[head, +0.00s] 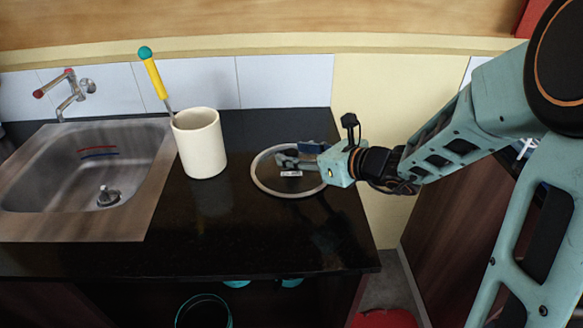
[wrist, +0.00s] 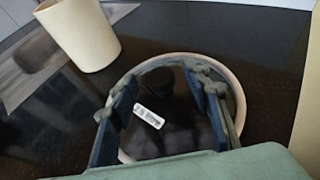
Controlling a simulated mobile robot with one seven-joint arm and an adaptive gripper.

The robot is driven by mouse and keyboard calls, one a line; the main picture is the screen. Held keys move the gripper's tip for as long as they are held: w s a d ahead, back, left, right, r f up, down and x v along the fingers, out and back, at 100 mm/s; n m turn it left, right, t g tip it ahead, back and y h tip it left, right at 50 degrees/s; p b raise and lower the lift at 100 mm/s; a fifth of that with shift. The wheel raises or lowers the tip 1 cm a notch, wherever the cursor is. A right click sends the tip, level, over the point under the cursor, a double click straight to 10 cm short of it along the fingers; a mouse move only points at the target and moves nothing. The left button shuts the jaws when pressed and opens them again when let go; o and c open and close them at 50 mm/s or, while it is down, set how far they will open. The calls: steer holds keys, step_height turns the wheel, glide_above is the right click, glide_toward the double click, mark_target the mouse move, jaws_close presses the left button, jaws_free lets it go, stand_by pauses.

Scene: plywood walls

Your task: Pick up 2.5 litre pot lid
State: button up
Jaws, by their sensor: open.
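The pot lid lies flat on the dark countertop, right of the cream pot. In the head view its pale rim (head: 262,181) shows as a ring around a dark middle; in the wrist view the rim (wrist: 238,92) curves behind my fingers. A dark knob (wrist: 158,80) and a small white label (wrist: 149,117) show on it. My gripper (head: 290,159) is over the lid, coming from the right. In the wrist view my gripper (wrist: 166,98) is open, with one blue pad on each side of the knob and label. Whether the pads touch the knob cannot be told.
A cream pot (head: 200,145) with a yellow-handled tool (head: 155,78) stands left of the lid, beside the sink (head: 85,170). The counter's front edge (head: 200,276) and right end are near. The counter in front of the lid is clear.

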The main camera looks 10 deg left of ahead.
steer(key=shift+x, duration=1.05)
steer(key=shift+d, duration=0.1)
steer(key=shift+c, duration=0.2)
jaws_close()
steer(key=shift+r, duration=0.15)
